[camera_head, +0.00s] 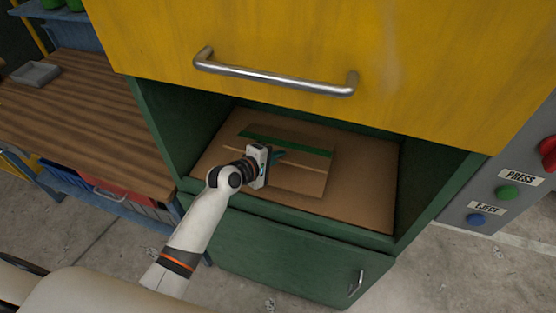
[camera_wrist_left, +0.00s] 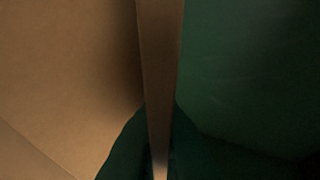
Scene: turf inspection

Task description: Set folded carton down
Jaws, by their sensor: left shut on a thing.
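The folded carton (camera_head: 307,178) is a flat brown panel with a green stripe. It is inside the open chamber of the green machine (camera_head: 300,252), over a brown cardboard layer (camera_head: 372,160). My left gripper (camera_head: 279,156) reaches in from the front left and is shut on the carton. In the left wrist view the carton (camera_wrist_left: 160,55) shows edge-on as a narrow brown strip between the dark fingers. I cannot tell whether the carton touches the layer below. My right gripper is not in view.
A yellow door with a metal handle (camera_head: 275,83) stands above the opening. Green side walls bound the chamber. A grey panel with PRESS and EJECT buttons (camera_head: 507,192) is at the right. A wooden workbench (camera_head: 85,120) with a grey tray (camera_head: 35,73) is at the left.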

